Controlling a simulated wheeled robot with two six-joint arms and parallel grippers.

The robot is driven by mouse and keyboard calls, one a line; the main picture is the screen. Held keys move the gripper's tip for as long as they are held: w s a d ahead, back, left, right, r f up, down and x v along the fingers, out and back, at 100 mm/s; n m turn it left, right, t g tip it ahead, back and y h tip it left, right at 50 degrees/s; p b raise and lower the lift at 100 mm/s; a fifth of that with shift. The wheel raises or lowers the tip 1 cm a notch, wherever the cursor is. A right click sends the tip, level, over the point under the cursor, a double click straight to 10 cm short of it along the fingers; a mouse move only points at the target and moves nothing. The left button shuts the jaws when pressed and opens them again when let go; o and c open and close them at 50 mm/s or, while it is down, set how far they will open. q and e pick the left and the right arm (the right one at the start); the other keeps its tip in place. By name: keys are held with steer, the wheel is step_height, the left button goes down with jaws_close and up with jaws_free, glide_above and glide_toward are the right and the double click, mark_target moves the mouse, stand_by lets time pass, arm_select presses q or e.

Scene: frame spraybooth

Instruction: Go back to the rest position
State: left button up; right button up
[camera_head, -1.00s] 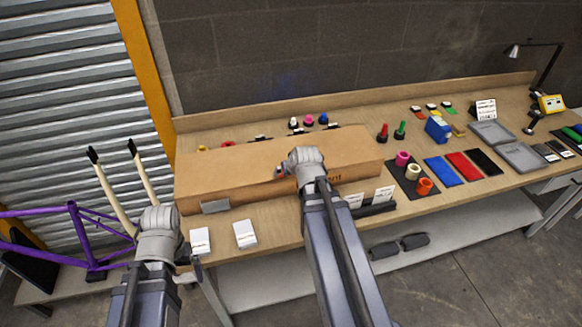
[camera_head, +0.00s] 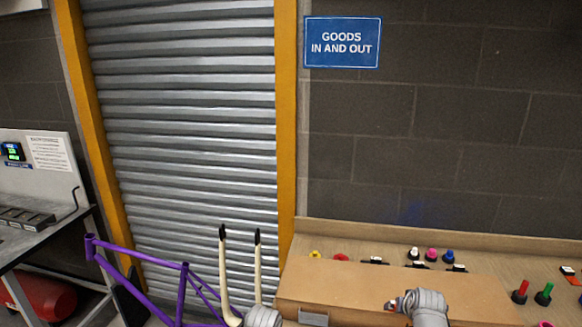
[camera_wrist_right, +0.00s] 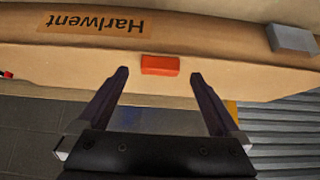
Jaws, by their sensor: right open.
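My left gripper (camera_head: 240,234) shows at the bottom of the head view. Its two long cream fingers with black tips point up, apart, with nothing between them. My right arm's grey wrist (camera_head: 425,303) is over the long cardboard box (camera_head: 340,286) on the bench; its fingers are hidden in that view. In the right wrist view my right gripper (camera_wrist_right: 158,78) has its dark fingers spread and empty. An orange-red block (camera_wrist_right: 160,65) lies on the cardboard box just beyond the fingertips, apart from them.
A purple bicycle frame (camera_head: 183,285) stands at lower left, close by my left gripper. Behind it is a roller shutter (camera_head: 190,130) with yellow posts. A dark bench (camera_head: 50,235) is at far left. Spray cans and coloured knobs (camera_head: 431,254) stand behind the box.

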steer(key=b+x, duration=0.2)
steer(key=x, duration=0.2)
steer(key=shift+w+f+b, duration=0.2)
steer(key=shift+w+b, duration=0.05)
steer(key=shift+b, duration=0.1)
